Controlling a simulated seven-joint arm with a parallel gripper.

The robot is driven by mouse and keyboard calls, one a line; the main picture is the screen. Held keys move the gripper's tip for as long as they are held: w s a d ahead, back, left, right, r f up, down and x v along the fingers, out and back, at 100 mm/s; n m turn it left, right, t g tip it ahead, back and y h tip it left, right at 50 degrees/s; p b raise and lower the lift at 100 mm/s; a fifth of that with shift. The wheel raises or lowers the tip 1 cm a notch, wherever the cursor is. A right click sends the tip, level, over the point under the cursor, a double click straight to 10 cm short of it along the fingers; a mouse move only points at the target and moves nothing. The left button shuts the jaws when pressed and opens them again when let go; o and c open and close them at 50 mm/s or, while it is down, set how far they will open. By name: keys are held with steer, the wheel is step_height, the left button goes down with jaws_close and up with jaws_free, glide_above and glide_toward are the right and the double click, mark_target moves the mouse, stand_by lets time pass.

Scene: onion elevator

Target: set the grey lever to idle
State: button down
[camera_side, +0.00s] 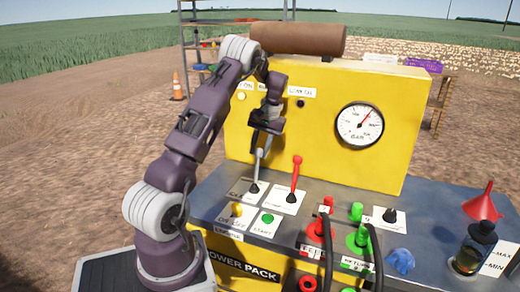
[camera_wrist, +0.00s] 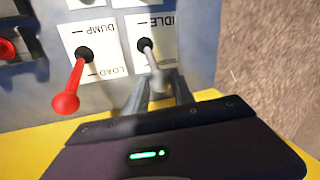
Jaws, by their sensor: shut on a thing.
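The grey lever (camera_side: 258,168) rises from a black boot on a white label plate on the grey deck. It leans a little toward the yellow panel. In the wrist view the grey lever (camera_wrist: 152,60) comes out of its boot beside the upside-down word IDLE and leans toward my gripper. My gripper (camera_side: 262,146) reaches down from above and is shut on the upper part of the lever. In the wrist view the two fingers of my gripper (camera_wrist: 158,92) stand on either side of the lever. The lever's top end is partly hidden by the gripper.
A red lever (camera_side: 296,175), marked DUMP and LOAD in the wrist view, stands close beside the grey one. The yellow panel (camera_side: 320,140) with a round gauge (camera_side: 360,125) rises behind. Red hose fittings (camera_side: 318,232), green fittings (camera_side: 358,236) and a red funnel (camera_side: 484,203) are to the right.

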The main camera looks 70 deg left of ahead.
steer(key=shift+s+d+r+t+y, duration=0.25)
steer(key=shift+s+d+t+y, duration=0.05)
steer(key=shift+s+d, duration=0.1)
steer(key=s+d+f+t+y, duration=0.1)
steer(key=s+d, duration=0.4)
steer(key=shift+s+d, duration=0.3)
steer(key=shift+s, duration=0.05)
steer(key=shift+f, duration=0.1)
steer(key=c, duration=1.1)
jaws_free()
steer(key=shift+o, duration=0.2)
steer(key=shift+w, duration=0.1)
steer(key=v, duration=0.7)
